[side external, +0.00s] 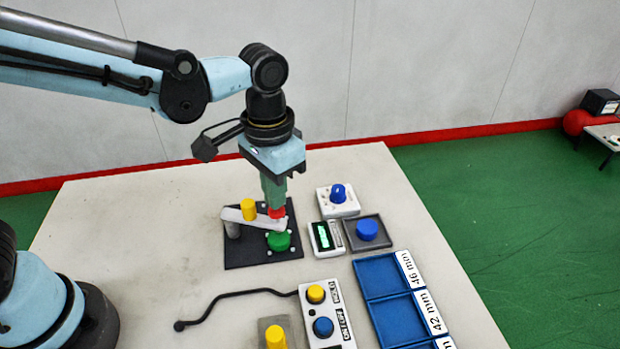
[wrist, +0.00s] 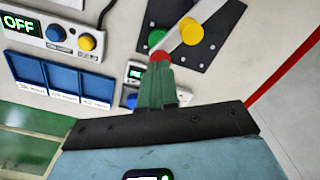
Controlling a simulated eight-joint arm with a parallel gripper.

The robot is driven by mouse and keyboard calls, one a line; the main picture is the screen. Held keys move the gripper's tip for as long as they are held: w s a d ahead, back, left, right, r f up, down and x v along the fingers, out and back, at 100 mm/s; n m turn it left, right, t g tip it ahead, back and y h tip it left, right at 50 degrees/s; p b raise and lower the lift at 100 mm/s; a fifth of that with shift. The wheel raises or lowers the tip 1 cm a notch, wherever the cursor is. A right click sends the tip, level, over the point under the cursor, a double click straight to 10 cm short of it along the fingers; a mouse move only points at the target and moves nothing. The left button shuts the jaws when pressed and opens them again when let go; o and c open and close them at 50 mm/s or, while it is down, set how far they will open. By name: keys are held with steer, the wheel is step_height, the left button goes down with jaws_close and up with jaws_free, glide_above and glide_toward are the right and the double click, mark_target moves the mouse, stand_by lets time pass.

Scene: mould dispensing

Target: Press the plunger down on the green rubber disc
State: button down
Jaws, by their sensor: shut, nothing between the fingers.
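The green rubber disc (side external: 279,241) lies on a black base plate (side external: 238,253); it also shows in the wrist view (wrist: 156,38). A white lever arm (side external: 240,218) with a yellow knob (side external: 248,209) reaches across the plate from a grey post. A red cap (side external: 276,212), which looks like the plunger top, is at the lever's end, just above and behind the disc in the side view. My gripper (side external: 274,203) points down with its green fingers shut, right over the red cap (wrist: 161,56). I cannot tell whether they touch. The plunger's lower part is hidden.
A small green-display device (side external: 322,237), a grey pad with a blue button (side external: 367,229) and a white box with a blue knob (side external: 338,194) stand close right. Blue trays (side external: 361,281) and a two-button switch box (side external: 327,297) are nearer the front. The table's left side is mostly clear.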

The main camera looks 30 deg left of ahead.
steer(key=shift+f, duration=0.9)
steer(key=shift+r, duration=0.1)
step_height(320, 180, up, 11)
steer(key=shift+r, duration=0.15)
stand_by(1.3)
steer(key=s+a+f+n+t, duration=0.1)
steer(key=s+a+f+t, duration=0.1)
steer(key=a, duration=0.5)
steer(key=s+a+f+n+t, duration=0.2)
steer(key=a+f+t, duration=0.2)
steer(key=a, duration=0.4)
steer(key=shift+s+a+f+t, duration=0.15)
steer(key=shift+t, duration=0.45)
